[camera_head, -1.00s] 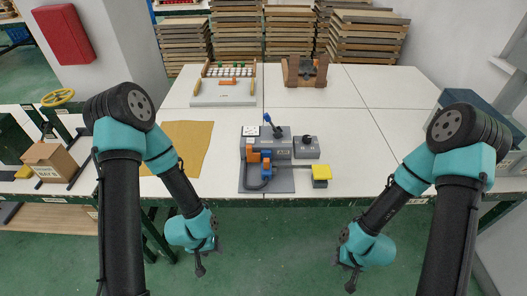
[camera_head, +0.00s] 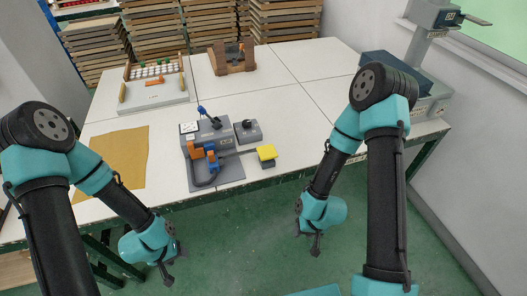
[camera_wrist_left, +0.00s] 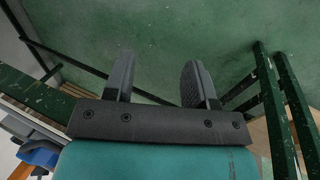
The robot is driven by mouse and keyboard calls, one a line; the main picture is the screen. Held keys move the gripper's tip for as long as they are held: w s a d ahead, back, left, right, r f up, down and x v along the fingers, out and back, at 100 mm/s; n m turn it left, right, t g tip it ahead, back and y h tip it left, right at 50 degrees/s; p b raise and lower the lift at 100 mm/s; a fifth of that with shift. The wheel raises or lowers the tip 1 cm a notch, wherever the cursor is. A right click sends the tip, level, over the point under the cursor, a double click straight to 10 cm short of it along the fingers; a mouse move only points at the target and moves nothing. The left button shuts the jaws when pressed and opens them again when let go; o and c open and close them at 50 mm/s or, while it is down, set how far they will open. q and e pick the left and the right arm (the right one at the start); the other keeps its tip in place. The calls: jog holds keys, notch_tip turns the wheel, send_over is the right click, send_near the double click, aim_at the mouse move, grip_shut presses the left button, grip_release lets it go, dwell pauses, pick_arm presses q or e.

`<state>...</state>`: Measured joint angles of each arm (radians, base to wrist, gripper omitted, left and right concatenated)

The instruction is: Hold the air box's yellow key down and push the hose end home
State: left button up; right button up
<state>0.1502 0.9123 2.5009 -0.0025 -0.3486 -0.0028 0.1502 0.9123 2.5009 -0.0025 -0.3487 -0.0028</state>
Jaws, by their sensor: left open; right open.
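The grey air box (camera_head: 203,133) stands on a dark grey base plate (camera_head: 233,170) near the table's front edge in the head view. The yellow key (camera_head: 267,152) sits at the right end of a bar on the box's right side. A dark hose (camera_head: 206,182) with a blue end (camera_head: 212,160) curves at the front, beside orange parts (camera_head: 197,153); I cannot tell how far in it sits. My left gripper (camera_head: 170,272) is open and empty, below and in front of the table. My right gripper (camera_head: 315,246) also hangs empty over the floor, clear of the table. The left wrist view shows the left fingers (camera_wrist_left: 158,85) apart over green floor.
An ochre cloth (camera_head: 115,160) lies left of the box. A white board (camera_head: 155,90) and a brown wooden holder (camera_head: 231,58) stand further back. Grey equipment (camera_head: 425,95) is at the right table end. The white table right of the key is clear.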

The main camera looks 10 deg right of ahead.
pick_arm(q)
jog(key=shift+w, duration=0.25)
jog(key=shift+c, duration=1.4)
jog(key=w+d+r+m, duration=0.1)
jog(key=w+m, duration=0.1)
jog(key=m, duration=0.1)
jog(key=w+d+r+m, duration=0.1)
jog(key=w+d+m, duration=0.1)
jog(key=w+m, duration=0.1)
jog(key=w+d+r+m, duration=0.1)
jog(key=w+m, duration=0.1)
jog(key=m, duration=0.1)
jog(key=shift+w+d+r+m+g, duration=0.15)
jog(key=shift+w+r+m+g, duration=0.15)
jog(key=shift+r, duration=0.05)
grip_shut()
jog(key=w+d+r+m+y, duration=0.1)
jog(key=w+d+r+m, duration=0.3)
jog(key=r+m, duration=0.4)
jog(key=w+d+r+m+y, duration=0.1)
jog(key=w+d+r+m, duration=0.3)
jog(key=w+r+m, duration=0.2)
jog(key=w+d+r+m+y, duration=0.1)
jog(key=w+d+r+m, duration=0.3)
jog(key=r+m, duration=0.6)
jog(key=w+m, duration=0.1)
jog(key=m, duration=0.2)
jog(key=shift+d+r+y, duration=0.3)
jog(key=shift+r+y, duration=0.1)
jog(key=shift+w, duration=0.1)
